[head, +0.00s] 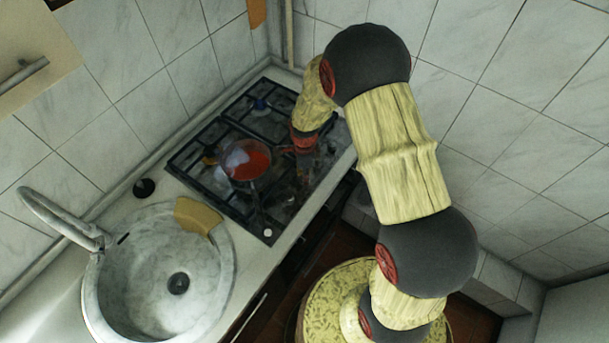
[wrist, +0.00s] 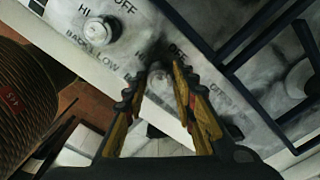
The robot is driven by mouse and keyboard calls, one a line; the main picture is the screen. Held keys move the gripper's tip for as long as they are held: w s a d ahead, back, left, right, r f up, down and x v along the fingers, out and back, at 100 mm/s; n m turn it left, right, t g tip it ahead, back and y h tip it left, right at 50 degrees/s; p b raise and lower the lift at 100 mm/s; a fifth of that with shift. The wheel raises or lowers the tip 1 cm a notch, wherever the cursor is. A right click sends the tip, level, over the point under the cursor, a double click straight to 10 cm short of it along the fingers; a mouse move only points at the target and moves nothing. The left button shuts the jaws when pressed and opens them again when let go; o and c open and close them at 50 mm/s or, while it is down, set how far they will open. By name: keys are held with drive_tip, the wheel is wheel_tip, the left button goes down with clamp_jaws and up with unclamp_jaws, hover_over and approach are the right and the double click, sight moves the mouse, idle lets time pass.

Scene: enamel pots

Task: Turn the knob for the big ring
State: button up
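The black gas hob (head: 225,199) is in the middle of the head view, with dark grates. In the wrist view a round pale knob (wrist: 159,75) shows between the fingertips of my gripper (wrist: 157,78). The fingers are apart, one on each side of this knob; I cannot tell whether they touch it. A second pale knob (wrist: 98,30) is at upper left, with printed letters around it that include HI, OFF and LOW. The labels by the knob between my fingers are partly hidden. In the head view my gripper (head: 290,148) is low over the hob's right side, its tips unclear.
A pan with red contents (head: 248,162) stands on the hob, left of my gripper. A round sink (head: 140,290) and a tan piece (head: 197,215) on its rim are at lower left. Tiled walls (head: 530,130) close in the corner. Dark grate bars (wrist: 262,35) run close by at right in the wrist view.

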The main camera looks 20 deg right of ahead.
drive_tip(key=o, duration=0.4)
wheel_tip(320, 180, up, 12)
idle(0.7)
idle(0.4)
